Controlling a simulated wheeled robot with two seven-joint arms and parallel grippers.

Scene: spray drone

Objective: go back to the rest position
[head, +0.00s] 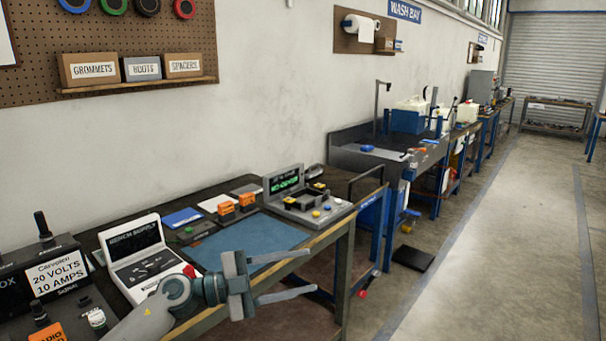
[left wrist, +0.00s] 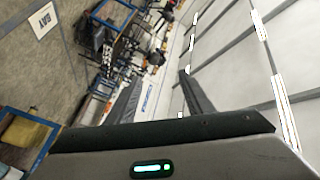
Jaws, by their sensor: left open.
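My left gripper (head: 313,271) reaches in from the bottom of the head view, in front of the workbench's near edge. Its two grey fingers point right and are spread apart, with nothing between them. That view looks along the room at a steep tilt and shows no held object. My right gripper is in neither view.
The workbench (head: 343,238) carries a blue mat (head: 235,243), a white instrument (head: 140,258), a grey tester (head: 308,204) and orange blocks (head: 225,209). A sink unit (head: 350,147) stands beyond it. A black pad (head: 412,258) lies on the floor. The aisle at right is clear.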

